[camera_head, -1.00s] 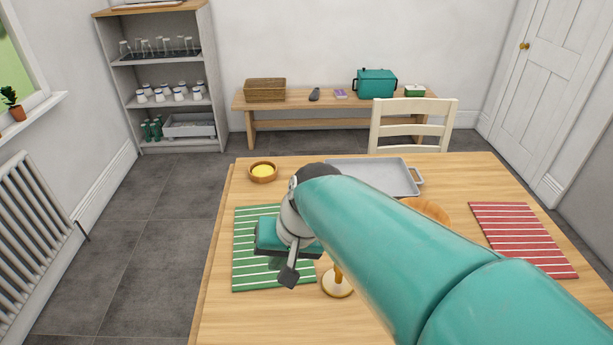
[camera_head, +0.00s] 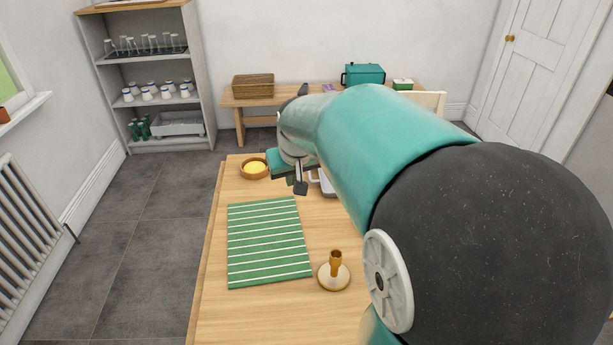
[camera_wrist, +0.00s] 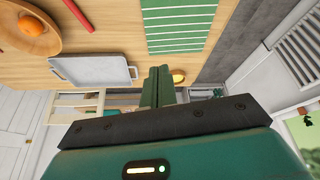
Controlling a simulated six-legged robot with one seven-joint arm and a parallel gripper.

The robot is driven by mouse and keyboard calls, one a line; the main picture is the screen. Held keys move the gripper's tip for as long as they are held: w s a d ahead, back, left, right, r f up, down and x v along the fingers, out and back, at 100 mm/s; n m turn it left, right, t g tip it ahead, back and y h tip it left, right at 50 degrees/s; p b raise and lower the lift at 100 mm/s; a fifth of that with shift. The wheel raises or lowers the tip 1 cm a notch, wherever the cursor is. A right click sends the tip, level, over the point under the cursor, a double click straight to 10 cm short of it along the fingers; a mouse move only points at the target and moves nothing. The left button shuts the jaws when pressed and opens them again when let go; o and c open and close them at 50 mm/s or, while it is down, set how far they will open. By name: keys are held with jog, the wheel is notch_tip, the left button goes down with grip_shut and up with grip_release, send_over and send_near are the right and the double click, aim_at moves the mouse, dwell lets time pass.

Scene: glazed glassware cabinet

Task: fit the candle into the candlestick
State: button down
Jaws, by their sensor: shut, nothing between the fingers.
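The candlestick (camera_head: 334,274), brass-coloured with a round pale base and an upright socket, stands on the wooden table just right of the green striped mat. Nothing shows in its socket. A plain red stick, which looks like the candle (camera_wrist: 75,14), lies on the table in the wrist view, between the fruit bowl and the green mat. It is partly cut off by the frame edge and hidden behind my arm in the head view. My gripper (camera_head: 300,187) is above the table beyond the candlestick, near the tray. Its fingers (camera_wrist: 157,86) are shut and empty.
A grey tray (camera_wrist: 88,84) lies on the table, with a wooden bowl (camera_wrist: 32,42) holding an orange fruit beside it. A small bowl of yellow stuff (camera_head: 254,168) sits at the table's far left. The green striped mat (camera_head: 268,242) is bare.

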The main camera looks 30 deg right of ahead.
jog(key=w+d+f+m+g, duration=0.1)
jog(key=w+d+f+m, duration=0.1)
jog(key=d+f, duration=1)
jog(key=w+d+f+m, duration=0.1)
jog(key=w+d+f, duration=0.2)
jog(key=d+f, duration=1)
jog(key=w+d+f, duration=0.1)
jog(key=d+f, duration=0.1)
jog(key=w+d+f, duration=0.1)
jog(key=f, duration=0.1)
jog(key=shift+w+d+f, duration=0.1)
jog(key=shift+w+d, duration=0.15)
jog(key=shift+d, duration=0.15)
jog(key=shift+s+f, duration=0.1)
jog(key=shift+f, duration=0.1)
jog(key=shift+s+a+r, duration=0.1)
jog(key=shift+s+a, duration=0.2)
jog(key=shift+s, duration=0.2)
jog(key=shift+s+a+r, duration=0.1)
jog(key=shift+s+a, duration=0.2)
jog(key=shift+s, duration=0.2)
jog(key=shift+s+a+f, duration=0.1)
jog(key=shift+s+a, duration=0.25)
jog(key=shift+s, duration=0.25)
